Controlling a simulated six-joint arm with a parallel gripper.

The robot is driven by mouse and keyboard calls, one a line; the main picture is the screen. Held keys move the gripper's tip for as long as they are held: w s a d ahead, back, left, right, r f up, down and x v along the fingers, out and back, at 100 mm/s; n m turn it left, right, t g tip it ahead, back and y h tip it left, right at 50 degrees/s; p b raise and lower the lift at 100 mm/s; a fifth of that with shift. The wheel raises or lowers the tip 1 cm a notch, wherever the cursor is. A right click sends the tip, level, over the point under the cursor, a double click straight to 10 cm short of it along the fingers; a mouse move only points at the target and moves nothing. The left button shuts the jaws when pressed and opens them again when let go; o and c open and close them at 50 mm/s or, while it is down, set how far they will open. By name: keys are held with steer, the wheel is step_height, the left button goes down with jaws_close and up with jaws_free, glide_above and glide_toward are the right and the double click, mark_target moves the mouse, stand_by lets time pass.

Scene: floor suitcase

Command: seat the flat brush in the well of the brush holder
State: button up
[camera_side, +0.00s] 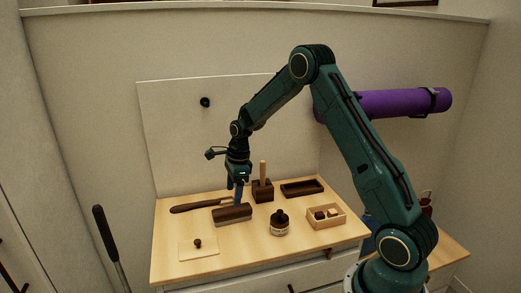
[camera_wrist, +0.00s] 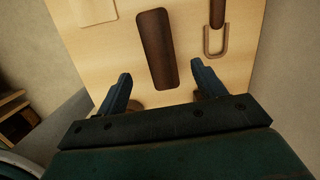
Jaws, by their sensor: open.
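The flat brush appears to be the long block (camera_side: 232,216) with a dark back and paler lower side, lying on the tabletop left of centre. In the wrist view, its dark brown back (camera_wrist: 156,45) lies ahead, mostly beyond the fingertips. My gripper (camera_side: 236,196) is open and empty close to the brush; contact cannot be told. Its two blue fingers (camera_wrist: 161,70) are spread wide in the wrist view. The brush holder appears to be the dark rectangular tray (camera_side: 302,188) at the back right, with an empty-looking recess.
A dark block with an upright stick (camera_side: 262,190) stands between brush and tray. A dark bottle (camera_side: 280,226) and a pale box (camera_side: 326,221) are at front right. A long-handled tool (camera_side: 193,207) lies behind left; a pale knobbed plate (camera_side: 187,251) is at front left.

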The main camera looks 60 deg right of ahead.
mark_target(232, 209)
steer(key=shift+w+a+f, duration=0.1)
steer(key=shift+f, duration=0.95)
steer(key=shift+f, duration=0.1)
steer(key=shift+w+a+f, duration=0.1)
steer(key=shift+a+f, duration=0.05)
steer(key=shift+f, duration=1.1)
steer(key=shift+w+a+f, duration=0.1)
steer(key=shift+f, duration=1.1)
steer(key=shift+c, duration=0.2)
steer(key=c, duration=1.1)
